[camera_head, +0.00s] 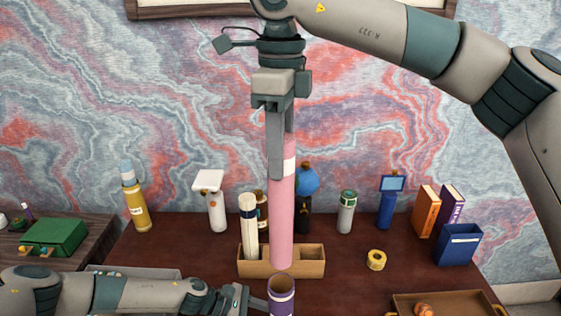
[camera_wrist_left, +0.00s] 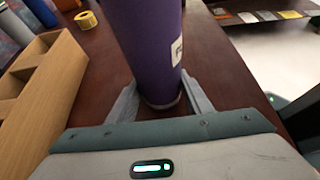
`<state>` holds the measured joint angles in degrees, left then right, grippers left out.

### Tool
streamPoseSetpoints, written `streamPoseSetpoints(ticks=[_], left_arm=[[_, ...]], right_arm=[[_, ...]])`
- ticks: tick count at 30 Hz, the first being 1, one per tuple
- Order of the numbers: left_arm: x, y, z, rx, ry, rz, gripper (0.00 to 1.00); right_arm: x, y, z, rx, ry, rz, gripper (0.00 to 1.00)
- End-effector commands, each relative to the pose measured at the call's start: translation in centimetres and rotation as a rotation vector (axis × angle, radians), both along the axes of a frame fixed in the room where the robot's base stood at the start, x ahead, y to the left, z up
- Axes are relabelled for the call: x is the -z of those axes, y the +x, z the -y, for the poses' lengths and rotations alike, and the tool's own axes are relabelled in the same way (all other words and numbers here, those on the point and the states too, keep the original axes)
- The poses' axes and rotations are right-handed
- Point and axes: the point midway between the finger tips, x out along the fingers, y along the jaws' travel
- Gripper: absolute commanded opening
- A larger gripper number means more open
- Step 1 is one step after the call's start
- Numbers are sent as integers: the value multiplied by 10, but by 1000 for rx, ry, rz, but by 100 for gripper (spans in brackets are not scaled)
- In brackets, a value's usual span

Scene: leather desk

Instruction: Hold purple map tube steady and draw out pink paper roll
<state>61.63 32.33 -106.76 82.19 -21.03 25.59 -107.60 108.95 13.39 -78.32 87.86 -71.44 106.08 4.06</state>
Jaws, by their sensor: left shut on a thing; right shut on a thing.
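The purple map tube (camera_head: 281,300) stands upright near the front of the desk, its open dark mouth showing. My left gripper (camera_head: 255,300) is shut on the tube from the left. In the left wrist view the fingers (camera_wrist_left: 158,105) press both sides of the tube (camera_wrist_left: 148,40) low down, near its base. The pink paper roll (camera_head: 281,220) hangs upright, held high by my right gripper (camera_head: 279,175), which points down and is shut on its upper part, near a white band. The roll's lower end shows just above the tube's mouth and appears clear of it.
A wooden compartment box (camera_head: 255,268) holding a cream roll (camera_head: 249,225) stands behind the tube. Yellow tape (camera_head: 376,260) lies to the right. A blue bin (camera_head: 458,245) and a tray (camera_head: 440,301) are farther right. Bottles and a globe (camera_head: 306,181) line the back.

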Motion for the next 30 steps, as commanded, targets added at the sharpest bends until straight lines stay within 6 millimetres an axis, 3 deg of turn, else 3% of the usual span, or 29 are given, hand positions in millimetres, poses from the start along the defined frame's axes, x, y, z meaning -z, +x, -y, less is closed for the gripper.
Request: streamPoseSetpoints(ticks=[11,12,15,30], left_arm=[[1,0,0,0,1,0,33],[1,0,0,0,1,0,51],[1,0,0,0,1,0,68],[-5,1,-10,-1,0,0,68]], right_arm=[[0,0,0,0,0,1,0],[0,0,0,0,0,1,0],[0,0,0,0,0,1,0],[0,0,0,0,1,1,0]])
